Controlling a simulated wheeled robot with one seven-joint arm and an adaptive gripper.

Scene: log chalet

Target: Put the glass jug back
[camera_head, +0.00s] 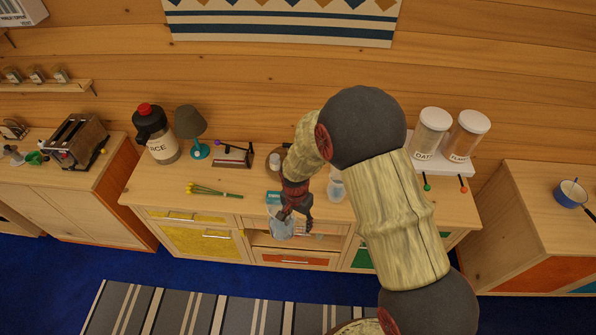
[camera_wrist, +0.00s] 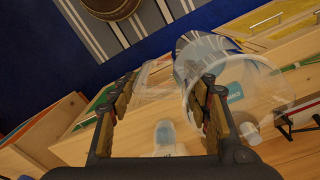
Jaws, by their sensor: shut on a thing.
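The clear glass jug (camera_head: 281,229) hangs from my gripper (camera_head: 296,210) at the front edge of the middle cabinet in the head view. In the wrist view the jug (camera_wrist: 200,48) lies tilted on the right, its round open rim facing the camera. My gripper (camera_wrist: 165,105) is shut on the jug, with the right finger overlapping its rim. The exact grip point is hard to tell. My arm hides part of the cabinet top in the head view.
Two lidded jars (camera_head: 431,133) (camera_head: 466,136) stand on a white stand (camera_head: 455,166) at right.

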